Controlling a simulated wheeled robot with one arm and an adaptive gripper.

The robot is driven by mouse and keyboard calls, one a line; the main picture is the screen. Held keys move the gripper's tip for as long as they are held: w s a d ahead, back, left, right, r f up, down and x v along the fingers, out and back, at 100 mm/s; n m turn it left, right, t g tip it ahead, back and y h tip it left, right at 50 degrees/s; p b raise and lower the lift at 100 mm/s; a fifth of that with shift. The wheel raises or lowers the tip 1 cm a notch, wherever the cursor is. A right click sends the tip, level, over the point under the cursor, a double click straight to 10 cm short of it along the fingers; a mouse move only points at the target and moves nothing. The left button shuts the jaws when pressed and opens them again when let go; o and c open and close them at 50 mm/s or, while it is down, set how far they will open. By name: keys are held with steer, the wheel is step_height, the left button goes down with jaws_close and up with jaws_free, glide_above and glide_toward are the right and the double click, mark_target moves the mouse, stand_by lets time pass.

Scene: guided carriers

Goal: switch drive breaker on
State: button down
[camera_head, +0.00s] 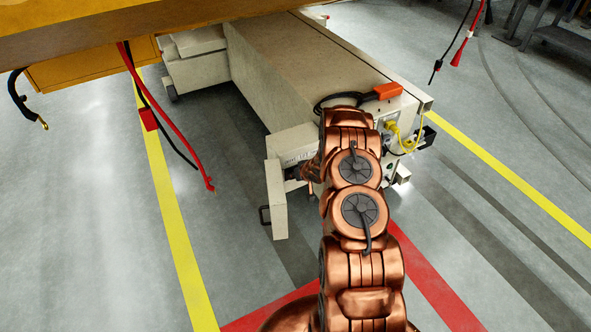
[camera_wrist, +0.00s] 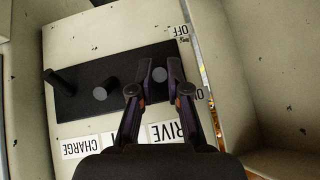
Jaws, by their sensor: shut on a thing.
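In the wrist view, a black breaker plate (camera_wrist: 128,72) with dark levers sits on a pale panel. My gripper (camera_wrist: 160,72) has its two fingers either side of the drive breaker lever (camera_wrist: 158,76) at the plate's right end, and is shut on it. The DRIVE label (camera_wrist: 168,132) is partly covered by a finger. The OFF label (camera_wrist: 180,31) is at the top, and the ON label (camera_wrist: 200,94) is partly hidden. In the head view, the open breaker box (camera_head: 296,146) is on the carrier's near end; my arm largely hides the gripper and levers.
The pale carrier (camera_head: 300,55) stands beyond my arm. The open box door (camera_head: 277,200) hangs beside my gripper. An orange connector (camera_head: 388,91) and yellow cable (camera_head: 409,143) are at the carrier's end. Cables (camera_head: 168,115) hang from an overhead beam.

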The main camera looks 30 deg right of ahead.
steer(key=shift+w+r+g+p, duration=0.15)
steer(key=shift+r+g+p, duration=0.35)
steer(key=shift+p, duration=1.9)
steer(key=shift+a+f+g+p, duration=0.1)
steer(key=shift+f+g+p, duration=0.2)
steer(key=shift+p, duration=0.4)
steer(key=c, duration=1.2)
jaws_free()
steer(key=shift+o, duration=0.2)
steer(key=shift+r, duration=0.1)
steer(key=v, duration=1.1)
steer(key=shift+s+r, duration=0.3)
